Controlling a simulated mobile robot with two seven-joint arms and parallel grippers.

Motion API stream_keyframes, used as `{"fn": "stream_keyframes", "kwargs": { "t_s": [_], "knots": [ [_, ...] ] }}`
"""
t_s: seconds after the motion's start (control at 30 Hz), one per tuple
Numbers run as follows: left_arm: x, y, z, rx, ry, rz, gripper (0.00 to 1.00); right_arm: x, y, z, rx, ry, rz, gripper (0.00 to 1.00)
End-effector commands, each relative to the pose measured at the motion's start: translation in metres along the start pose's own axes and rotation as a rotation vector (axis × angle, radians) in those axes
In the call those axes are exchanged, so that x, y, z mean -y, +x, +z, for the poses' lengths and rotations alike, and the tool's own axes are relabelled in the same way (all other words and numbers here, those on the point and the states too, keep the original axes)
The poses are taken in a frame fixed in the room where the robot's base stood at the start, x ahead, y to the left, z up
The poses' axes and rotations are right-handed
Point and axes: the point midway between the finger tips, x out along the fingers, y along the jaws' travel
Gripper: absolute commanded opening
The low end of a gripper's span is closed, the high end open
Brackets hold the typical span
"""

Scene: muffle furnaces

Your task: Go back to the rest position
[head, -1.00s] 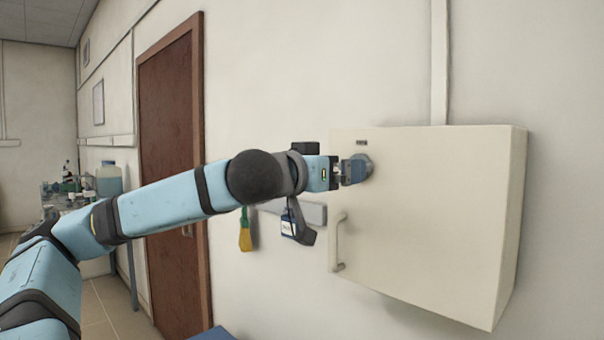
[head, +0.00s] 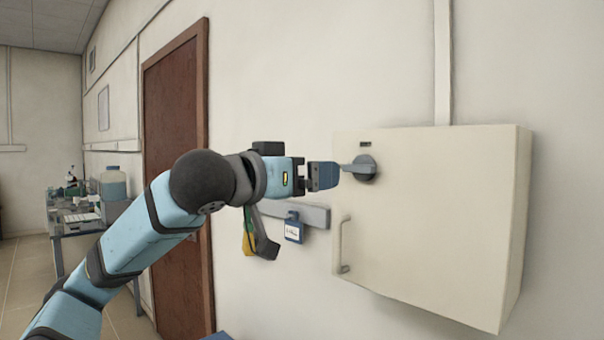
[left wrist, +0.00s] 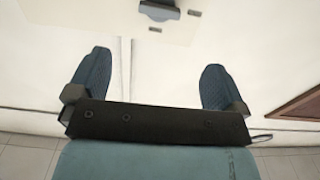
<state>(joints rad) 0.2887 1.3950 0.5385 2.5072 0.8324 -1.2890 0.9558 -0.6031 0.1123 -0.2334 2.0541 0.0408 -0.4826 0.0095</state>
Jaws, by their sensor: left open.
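My left gripper (head: 323,176) comes in from the left, level with a dark rotary switch (head: 363,168) on the front of a cream wall cabinet (head: 440,220). The gripper stands just left of the switch handle, which points left towards it. In the left wrist view the two blue fingers of my left gripper (left wrist: 153,85) are wide apart with nothing between them. The switch also shows at the top of that view (left wrist: 160,10), beyond the fingertips. My right gripper is not in view.
Below my left wrist, a wall rail (head: 300,215) carries a blue padlock with a tag (head: 293,229) and a yellow-green item (head: 248,240). A brown door (head: 175,180) and a cluttered bench (head: 75,222) are at the left.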

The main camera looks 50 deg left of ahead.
Motion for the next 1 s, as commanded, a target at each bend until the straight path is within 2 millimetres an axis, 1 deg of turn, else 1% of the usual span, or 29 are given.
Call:
{"fn": "stream_keyframes", "kwargs": {
  "t_s": [0.4,0.47,0.57,0.67,0.7,0.77,0.8,0.87,0.9,0.97,1.0],
  "knots": [
    [0.0,0.001,0.001,0.001,-0.001,0.0,0.98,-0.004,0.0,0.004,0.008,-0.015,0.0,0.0],
    [0.001,0.005,0.005,0.008,-0.003,0.003,0.98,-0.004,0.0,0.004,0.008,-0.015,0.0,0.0],
    [0.006,0.022,0.026,0.041,-0.013,0.016,0.98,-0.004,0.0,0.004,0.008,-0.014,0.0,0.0],
    [0.013,0.05,0.067,0.094,-0.025,0.037,0.98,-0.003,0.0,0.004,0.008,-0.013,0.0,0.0],
    [0.015,0.062,0.088,0.119,-0.029,0.046,0.98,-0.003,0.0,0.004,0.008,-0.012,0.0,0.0],
    [0.018,0.078,0.122,0.155,-0.033,0.059,0.98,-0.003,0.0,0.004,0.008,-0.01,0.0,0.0],
    [0.019,0.087,0.145,0.179,-0.034,0.068,0.98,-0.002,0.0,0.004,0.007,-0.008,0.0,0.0],
    [0.019,0.099,0.18,0.212,-0.035,0.08,0.98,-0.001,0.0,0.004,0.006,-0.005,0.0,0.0],
    [0.018,0.105,0.205,0.234,-0.035,0.088,0.98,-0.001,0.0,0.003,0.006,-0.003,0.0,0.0],
    [0.016,0.111,0.241,0.266,-0.034,0.099,0.98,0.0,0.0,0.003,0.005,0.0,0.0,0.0],
    [0.013,0.114,0.266,0.287,-0.032,0.107,0.98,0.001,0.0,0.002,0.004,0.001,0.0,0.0]
  ]
}}
